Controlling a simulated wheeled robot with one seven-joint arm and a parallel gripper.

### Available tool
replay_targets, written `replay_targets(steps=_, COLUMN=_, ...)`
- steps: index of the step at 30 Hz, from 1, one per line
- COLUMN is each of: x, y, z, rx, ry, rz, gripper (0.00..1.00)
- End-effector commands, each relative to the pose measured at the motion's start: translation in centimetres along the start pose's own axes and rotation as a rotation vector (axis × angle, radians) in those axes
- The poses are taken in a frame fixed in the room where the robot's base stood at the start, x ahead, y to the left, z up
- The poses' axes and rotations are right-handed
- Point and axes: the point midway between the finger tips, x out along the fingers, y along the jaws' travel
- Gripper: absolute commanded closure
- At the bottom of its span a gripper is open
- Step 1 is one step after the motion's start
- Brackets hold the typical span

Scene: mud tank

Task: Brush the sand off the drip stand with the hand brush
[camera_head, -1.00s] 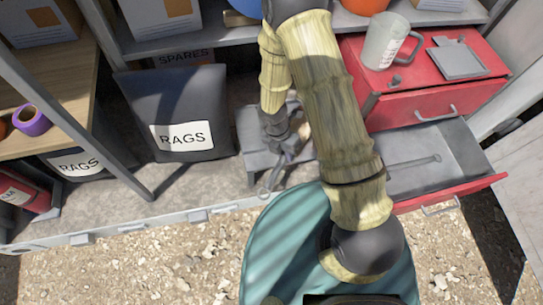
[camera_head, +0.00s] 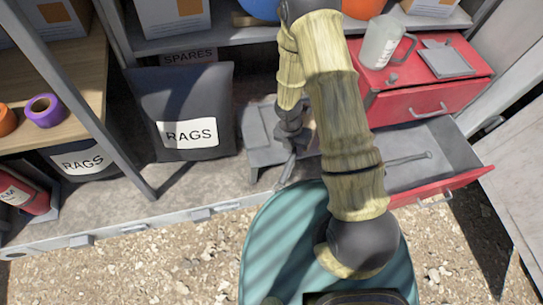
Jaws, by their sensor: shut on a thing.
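My gripper (camera_head: 291,146) is at the end of my arm, low in the middle of the picture. It is shut on a thin grey thing, seemingly the handle of the hand brush (camera_head: 287,170), which slants down and left. Bristles cannot be made out. The drip stand seems to be the low grey stepped piece (camera_head: 258,137) on the shelf floor, just left of and behind my gripper. My arm and gripper hide its right part. I cannot tell whether the brush touches it, and sand on it cannot be made out.
A dark rags bag (camera_head: 185,105) stands left of the stand. To the right, an open red drawer (camera_head: 440,182) holds a wrench-like tool (camera_head: 405,160). A mug (camera_head: 384,45) and a grey flat piece (camera_head: 446,62) sit on the red cabinet. Gravel lies in front.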

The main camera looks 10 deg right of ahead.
Motion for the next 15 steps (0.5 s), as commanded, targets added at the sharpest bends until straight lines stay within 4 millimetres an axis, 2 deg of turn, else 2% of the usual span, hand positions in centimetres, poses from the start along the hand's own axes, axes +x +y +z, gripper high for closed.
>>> replay_targets(steps=1, x=0.5, y=-0.9, z=0.9, rx=0.023, ry=-0.001, rz=-0.005, gripper=1.00)
replay_targets(steps=6, x=1.0, y=-1.2, z=1.7, rx=0.011, ry=-0.001, rz=0.000, gripper=1.00)
replay_targets(steps=15, x=1.6, y=-0.6, z=1.9, rx=-0.013, ry=-0.002, rz=0.011, gripper=1.00)
